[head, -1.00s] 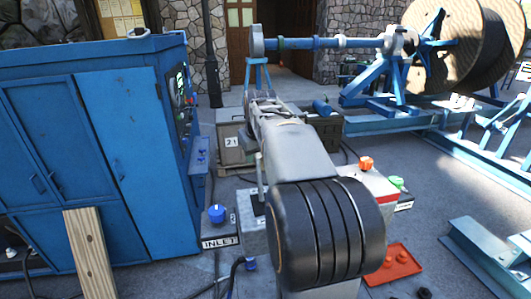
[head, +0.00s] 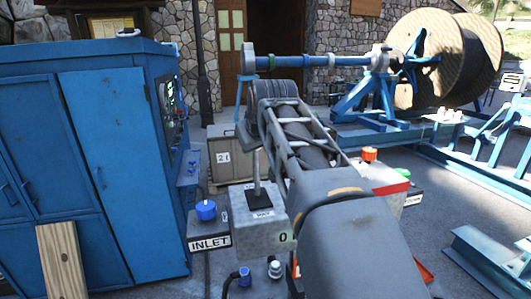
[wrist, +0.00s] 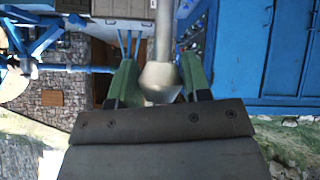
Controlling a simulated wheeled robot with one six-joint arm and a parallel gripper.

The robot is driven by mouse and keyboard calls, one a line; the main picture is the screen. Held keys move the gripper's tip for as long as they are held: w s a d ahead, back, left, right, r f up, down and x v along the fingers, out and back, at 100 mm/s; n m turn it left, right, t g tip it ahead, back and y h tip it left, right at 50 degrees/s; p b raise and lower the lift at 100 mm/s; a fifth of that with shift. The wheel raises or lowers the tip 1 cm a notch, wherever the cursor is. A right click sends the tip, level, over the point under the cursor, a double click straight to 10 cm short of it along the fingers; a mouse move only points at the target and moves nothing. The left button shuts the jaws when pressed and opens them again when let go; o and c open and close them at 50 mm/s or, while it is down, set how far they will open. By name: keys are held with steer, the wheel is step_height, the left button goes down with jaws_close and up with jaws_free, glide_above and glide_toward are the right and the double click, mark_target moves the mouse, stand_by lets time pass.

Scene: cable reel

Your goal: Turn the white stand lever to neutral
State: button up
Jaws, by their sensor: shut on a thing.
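The lever (head: 256,172) is a thin grey rod standing nearly upright on top of a pale grey box (head: 262,237) in the head view. A small label lies at its foot and a "0" shows on the box's right side. In the wrist view the lever (wrist: 161,78) is a metal rod with a flared, cone-shaped end. My gripper (wrist: 158,62) has its green fingers on either side of that end and is shut on it. In the head view the fingertips are hidden around the lever's top, by my arm.
A blue cabinet (head: 120,160) stands on the left. A blue knob (head: 206,210) sits on the INLET box (head: 209,244). An orange knob (head: 369,154) is right of my arm. A crate (head: 229,156) and large cable reel (head: 430,62) stand behind.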

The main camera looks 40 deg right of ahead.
steer(key=shift+r, duration=0.1)
steer(key=o, duration=1.1)
steer(key=shift+a, duration=0.25)
steer(key=shift+o, duration=0.9)
steer(key=shift+d, duration=0.15)
steer(key=v, duration=1.4)
steer(key=shift+s, duration=0.3)
steer(key=shift+d, duration=0.1)
